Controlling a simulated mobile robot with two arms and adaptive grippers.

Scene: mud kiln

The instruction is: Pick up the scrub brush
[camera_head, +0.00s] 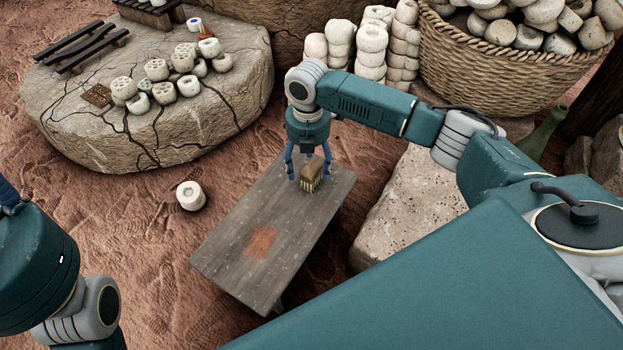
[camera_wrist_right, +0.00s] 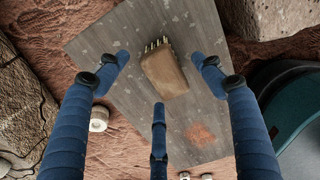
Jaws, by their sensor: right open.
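The scrub brush (camera_head: 313,172) has a brown block and pale bristles. It rests near the far end of the grey wooden bench (camera_head: 225,243). My right gripper (camera_head: 309,177) points down over that end of the bench, with its blue fingers around the brush. In the right wrist view the brush (camera_wrist_right: 164,73) lies between the spread fingers of the open gripper (camera_wrist_right: 163,78), with gaps on the sides. I cannot tell whether any finger touches it.
A reddish stain (camera_head: 261,243) marks the bench top. A pale round piece (camera_head: 190,195) lies on the ground left of the bench. A stone block (camera_head: 405,210) stands close on the right. A round stone slab (camera_head: 200,125) and a full basket (camera_head: 500,70) are behind.

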